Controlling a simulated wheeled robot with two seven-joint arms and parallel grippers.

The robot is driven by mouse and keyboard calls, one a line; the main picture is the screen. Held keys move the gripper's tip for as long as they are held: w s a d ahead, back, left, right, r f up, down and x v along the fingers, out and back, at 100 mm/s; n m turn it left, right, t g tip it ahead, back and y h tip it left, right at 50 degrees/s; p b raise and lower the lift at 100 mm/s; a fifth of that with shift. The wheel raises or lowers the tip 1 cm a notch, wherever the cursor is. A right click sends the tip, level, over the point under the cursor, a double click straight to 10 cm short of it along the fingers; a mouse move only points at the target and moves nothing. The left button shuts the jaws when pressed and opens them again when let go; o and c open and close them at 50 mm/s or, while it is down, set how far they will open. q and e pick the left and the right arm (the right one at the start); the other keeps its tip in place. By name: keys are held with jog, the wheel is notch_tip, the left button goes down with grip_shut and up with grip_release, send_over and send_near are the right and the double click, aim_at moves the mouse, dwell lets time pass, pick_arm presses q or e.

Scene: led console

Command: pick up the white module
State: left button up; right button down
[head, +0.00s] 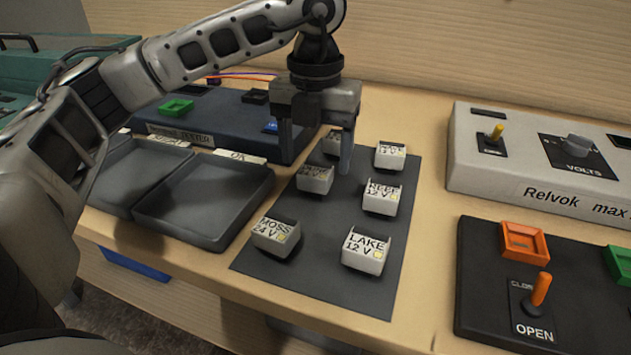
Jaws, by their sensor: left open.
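Several small white modules with printed labels stand on a dark mat (328,272) in two columns. The front ones read MOSS 24 V (275,238) and LAKE 12 V (366,255). Behind LAKE is a module reading what looks like REEF 12 V (381,199), with another module (390,156) behind it. In the left column, a module (315,180) stands behind MOSS, and a rear module (331,145) is partly hidden by my gripper. My left gripper (316,160) points down, open, over the rear left modules, with no module held. My right gripper is out of view.
Two dark trays (203,242) lie left of the mat, before a dark blue tester box (215,125). A grey console (545,165) with a yellow switch and a VOLTS knob stands right. A black panel (485,290) with an orange lever is at front right.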

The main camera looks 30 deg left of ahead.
aim_at(316, 168)
pick_arm(q)
jog(key=shift+w+f, duration=0.1)
jog(key=shift+f, duration=1.8)
jog(key=c, duration=1.1)
